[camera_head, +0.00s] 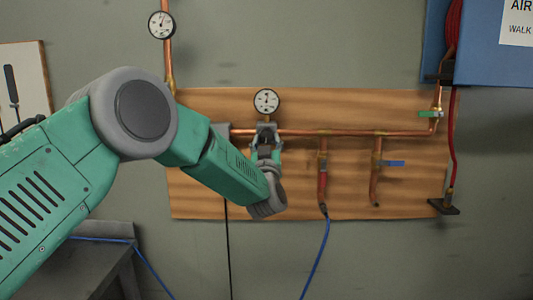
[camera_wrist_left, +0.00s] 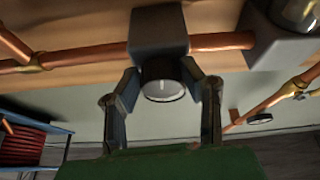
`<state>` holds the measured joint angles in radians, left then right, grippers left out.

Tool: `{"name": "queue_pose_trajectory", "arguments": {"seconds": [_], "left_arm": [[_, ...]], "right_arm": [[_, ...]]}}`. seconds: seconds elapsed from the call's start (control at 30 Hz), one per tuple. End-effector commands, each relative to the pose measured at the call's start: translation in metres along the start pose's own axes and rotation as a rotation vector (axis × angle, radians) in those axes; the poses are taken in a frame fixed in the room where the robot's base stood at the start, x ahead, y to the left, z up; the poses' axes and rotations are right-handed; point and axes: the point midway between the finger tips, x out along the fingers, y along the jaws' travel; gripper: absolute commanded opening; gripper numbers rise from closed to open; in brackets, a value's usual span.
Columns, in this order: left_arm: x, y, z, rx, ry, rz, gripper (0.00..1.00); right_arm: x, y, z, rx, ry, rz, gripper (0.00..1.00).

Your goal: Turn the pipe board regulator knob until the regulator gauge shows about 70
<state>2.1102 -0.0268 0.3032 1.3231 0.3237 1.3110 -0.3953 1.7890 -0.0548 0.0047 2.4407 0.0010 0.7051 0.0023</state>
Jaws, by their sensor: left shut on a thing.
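The regulator gauge (camera_head: 266,101) is a round white dial with a dark rim on the wooden pipe board (camera_head: 350,205). Its needle is too small to read. My left gripper (camera_head: 265,138) is just below the gauge, at the regulator on the copper pipe. In the left wrist view the regulator body (camera_wrist_left: 158,30) is a grey block, and the dark round regulator knob (camera_wrist_left: 163,86) with a pale face mark sticks out of it. The fingers of my left gripper (camera_wrist_left: 162,76) are shut on the knob from both sides. In the head view the gripper hides the knob.
Another gauge (camera_head: 161,25) is on the upright copper pipe at the upper left. A green-handled valve (camera_head: 430,114) and a blue-handled valve (camera_head: 392,163) are on the right pipes. A blue hose (camera_head: 316,255) hangs below the board. A grey bench (camera_head: 98,268) stands at the lower left.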

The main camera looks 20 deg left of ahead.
Motion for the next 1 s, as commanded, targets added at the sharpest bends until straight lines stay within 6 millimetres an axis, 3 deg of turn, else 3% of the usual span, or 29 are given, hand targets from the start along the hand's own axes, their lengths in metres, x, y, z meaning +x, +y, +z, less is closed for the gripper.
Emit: {"name": "queue_pose_trajectory", "arguments": {"seconds": [0.1,0.4,1.0], "left_arm": [[0.0,0.002,-0.001,-0.096,0.015,-0.037,0.07],[0.001,0.004,-0.004,-0.302,0.024,-0.124,0.06],[0.003,0.004,-0.007,-0.445,0.031,-0.186,0.06]], "right_arm": [[0.018,0.0,0.001,0.0,0.0,0.0,0.0],[0.039,0.0,0.002,0.0,0.0,0.0,0.0],[0.051,0.0,0.003,0.0,0.0,0.0,0.0]]}}
